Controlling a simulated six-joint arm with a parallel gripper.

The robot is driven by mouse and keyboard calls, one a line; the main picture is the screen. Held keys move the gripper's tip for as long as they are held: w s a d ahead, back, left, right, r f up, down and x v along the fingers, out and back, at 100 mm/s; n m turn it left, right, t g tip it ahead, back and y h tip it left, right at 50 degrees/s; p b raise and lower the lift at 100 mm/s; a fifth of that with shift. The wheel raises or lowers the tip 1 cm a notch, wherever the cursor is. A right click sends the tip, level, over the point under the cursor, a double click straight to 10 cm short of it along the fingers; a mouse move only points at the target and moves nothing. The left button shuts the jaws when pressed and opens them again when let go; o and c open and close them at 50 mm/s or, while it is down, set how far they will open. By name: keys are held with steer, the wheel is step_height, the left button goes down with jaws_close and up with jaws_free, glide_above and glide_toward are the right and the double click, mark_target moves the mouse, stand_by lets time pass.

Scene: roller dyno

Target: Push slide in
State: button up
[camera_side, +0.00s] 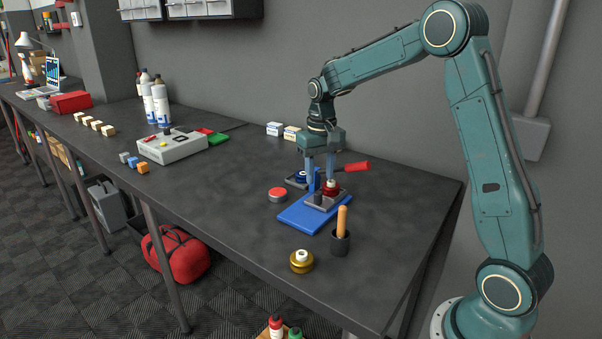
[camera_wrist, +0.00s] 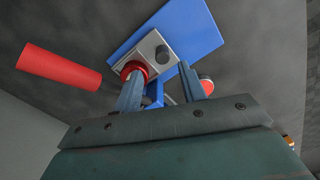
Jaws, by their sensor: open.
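The slide looks like a grey plate (camera_side: 339,203) with a black knob (camera_side: 318,198) on a blue base (camera_side: 294,218). The wrist view shows the plate (camera_wrist: 147,50), the knob (camera_wrist: 164,52) and the blue base (camera_wrist: 198,28) too. A red round part with a white hub (camera_side: 331,189) sits on the plate. A blue round part (camera_side: 300,175) lies behind, partly hidden. A red handle (camera_side: 356,166) sticks out behind my gripper. My gripper (camera_side: 320,178) is open and points down over the fixture. In the wrist view its fingers (camera_wrist: 158,88) straddle a blue upright. I cannot tell whether they touch anything.
A red-topped button (camera_side: 277,195) stands left of the base. A black cup with a wooden handle (camera_side: 340,240) and a brass part (camera_side: 301,261) stand in front. Two small boxes (camera_side: 283,130) lie behind.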

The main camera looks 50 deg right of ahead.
step_height(320, 180, up, 9)
stand_by(0.4)
steer(key=shift+f, duration=0.1)
steer(key=s+a+r+n+t, duration=0.1)
steer(key=s+a+r, duration=0.2)
steer(key=s+a, duration=0.25)
steer(key=s+a+r+n+t, duration=0.2)
steer(key=s+a+r, duration=0.15)
steer(key=s, duration=0.35)
steer(key=s+a+f+n+t, duration=0.1)
steer(key=s+a+f, duration=0.1)
steer(key=s, duration=0.4)
steer(key=s+a+f+n+t, duration=0.1)
steer(key=s+a+f, duration=0.2)
steer(key=s, duration=0.4)
steer(key=shift+s+a+t, duration=0.15)
steer(key=shift+s+t, duration=0.1)
steer(key=shift+t, duration=0.05)
stand_by(0.8)
